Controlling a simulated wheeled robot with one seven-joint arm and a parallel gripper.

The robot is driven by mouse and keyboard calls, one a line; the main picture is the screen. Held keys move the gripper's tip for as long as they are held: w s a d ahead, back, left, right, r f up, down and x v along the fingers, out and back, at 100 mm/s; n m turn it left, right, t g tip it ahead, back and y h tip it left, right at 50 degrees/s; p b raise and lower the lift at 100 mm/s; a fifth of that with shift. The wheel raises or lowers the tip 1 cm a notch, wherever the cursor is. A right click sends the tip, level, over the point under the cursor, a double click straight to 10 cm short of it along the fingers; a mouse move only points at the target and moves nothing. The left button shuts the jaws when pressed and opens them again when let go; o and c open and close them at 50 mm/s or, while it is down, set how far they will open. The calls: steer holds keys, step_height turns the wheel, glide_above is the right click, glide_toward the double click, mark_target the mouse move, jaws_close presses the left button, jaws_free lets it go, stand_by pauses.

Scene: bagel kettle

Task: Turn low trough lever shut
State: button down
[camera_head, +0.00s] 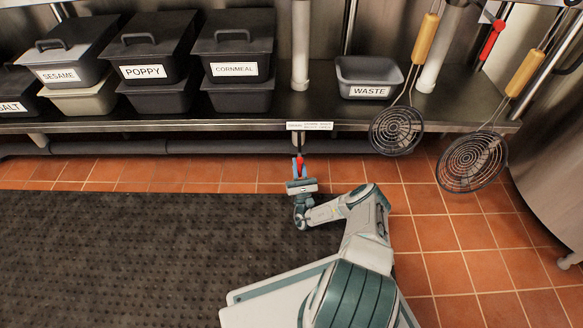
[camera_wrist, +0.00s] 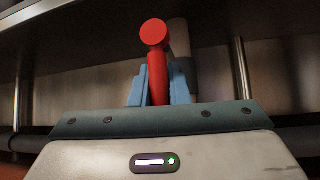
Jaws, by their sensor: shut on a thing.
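The low trough lever is a red handle with a round knob at its end. In the wrist view the lever (camera_wrist: 157,72) stands between the two blue fingers of my gripper (camera_wrist: 159,90), which are shut on its shaft. The knob sticks out above the fingertips. In the head view the lever (camera_head: 299,160) shows as a small red tip below the shelf edge, with my gripper (camera_head: 299,170) around it. The lever's base and pivot are hidden.
A small label plate (camera_head: 309,126) hangs on the shelf edge above my gripper. Lidded bins stand on the shelf (camera_head: 280,118) at left, with a waste tub (camera_head: 368,78) at right. Two skimmers (camera_head: 396,130) hang at right. A dark mat (camera_head: 120,250) covers the floor at left.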

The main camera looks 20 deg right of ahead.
mark_target(300, 165)
stand_by(0.4)
steer(key=c, duration=1.4)
jaws_free()
steer(key=shift+r, duration=0.3)
step_height(300, 165, up, 4)
steer(key=p, duration=0.3)
steer(key=shift+w+f, duration=0.1)
steer(key=s+d+r+p, duration=0.1)
steer(key=s+d+r, duration=0.1)
steer(key=s+d+r+p, duration=0.2)
steer(key=s+d, duration=0.1)
steer(key=s+d+r+p, duration=0.2)
steer(key=s+d, duration=0.1)
steer(key=shift+d+r, duration=0.25)
